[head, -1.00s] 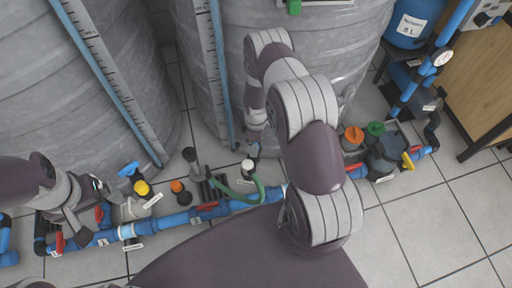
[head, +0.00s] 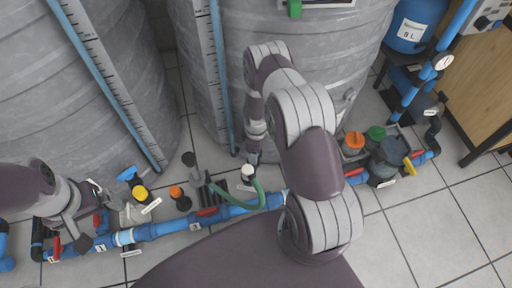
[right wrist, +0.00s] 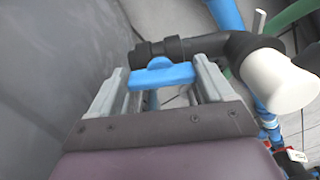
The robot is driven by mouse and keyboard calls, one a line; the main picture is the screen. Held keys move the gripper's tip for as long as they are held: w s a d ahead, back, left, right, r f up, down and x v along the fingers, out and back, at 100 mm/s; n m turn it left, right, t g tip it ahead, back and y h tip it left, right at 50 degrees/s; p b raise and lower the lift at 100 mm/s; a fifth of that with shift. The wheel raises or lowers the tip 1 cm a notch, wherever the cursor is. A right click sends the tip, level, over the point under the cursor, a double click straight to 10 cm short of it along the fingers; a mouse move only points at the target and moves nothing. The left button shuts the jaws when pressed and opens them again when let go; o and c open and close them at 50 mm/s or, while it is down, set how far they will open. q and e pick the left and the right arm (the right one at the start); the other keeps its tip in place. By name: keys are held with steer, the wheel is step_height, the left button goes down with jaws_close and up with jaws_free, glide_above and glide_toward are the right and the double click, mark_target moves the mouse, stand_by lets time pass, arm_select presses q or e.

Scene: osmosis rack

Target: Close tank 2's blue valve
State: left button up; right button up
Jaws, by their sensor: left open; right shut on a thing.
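The blue valve handle (right wrist: 160,76) lies across between the two fingers of my right gripper (right wrist: 162,80) in the right wrist view, with dark pipe fittings just beyond it. The gripper is shut on it. In the head view, my right gripper (head: 253,152) points down at the foot of the middle grey tank (head: 285,95), and the handle it holds is hidden there. My left gripper (head: 78,228) is open at the lower left, over the blue pipe. Another blue handle (head: 128,173) stands by the left tank's foot.
A blue pipe (head: 160,229) with red handles runs along the floor. A green hose (head: 240,200), a white cap (head: 247,172), an orange cap (head: 176,191) and a yellow cap (head: 140,193) crowd the space near the tanks. Tiles at the lower right are clear.

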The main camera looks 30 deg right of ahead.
steer(key=m+p, duration=0.1)
steer(key=m, duration=0.2)
steer(key=shift+s+r+m, duration=0.1)
steer(key=shift+m, duration=0.3)
steer(key=m+p, duration=0.1)
steer(key=m, duration=0.3)
steer(key=shift+a, duration=0.15)
steer(key=m+p, duration=0.1)
steer(key=m, duration=0.4)
steer(key=shift+a, duration=0.1)
steer(key=shift+a+m+p, duration=0.1)
steer(key=shift+m+p, duration=0.25)
steer(key=shift+m, duration=1.85)
steer(key=o, duration=0.8)
